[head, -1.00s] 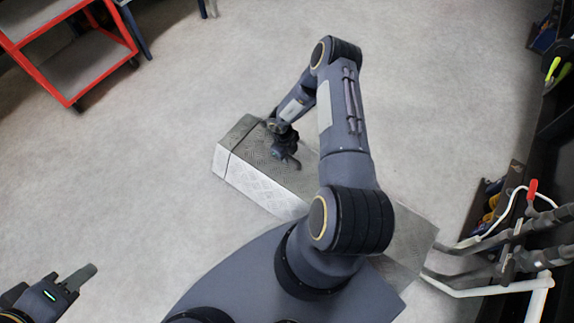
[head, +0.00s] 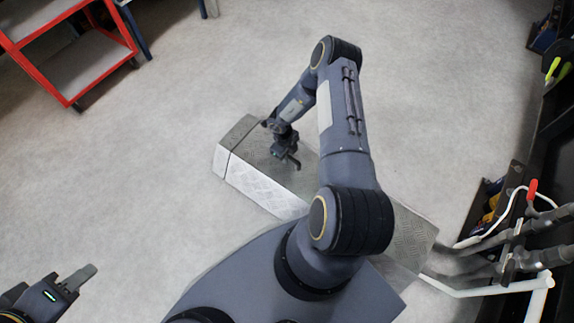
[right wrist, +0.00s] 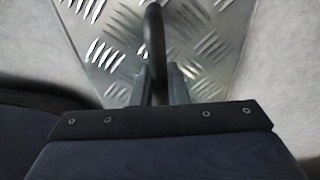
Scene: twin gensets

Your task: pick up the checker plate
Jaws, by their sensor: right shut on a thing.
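The checker plate (head: 262,188) is a long grey metal piece with a raised tread pattern and a bright folded side. It lies on the floor, running from the middle of the head view toward the lower right, partly hidden by my right arm. My right gripper (head: 290,160) is over its upper face. In the right wrist view, my right gripper (right wrist: 159,88) is shut on a dark curved handle (right wrist: 155,40) above the tread surface of the checker plate (right wrist: 205,35). My left gripper (head: 80,280) is at the lower left, away from the plate; its jaw gap is unclear.
A red cart (head: 66,100) stands at the upper left. At the right are thick grey pipes (head: 485,263), a white pipe (head: 490,291), a red lever (head: 532,190) and dark shelving. The floor left of and above the plate is clear.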

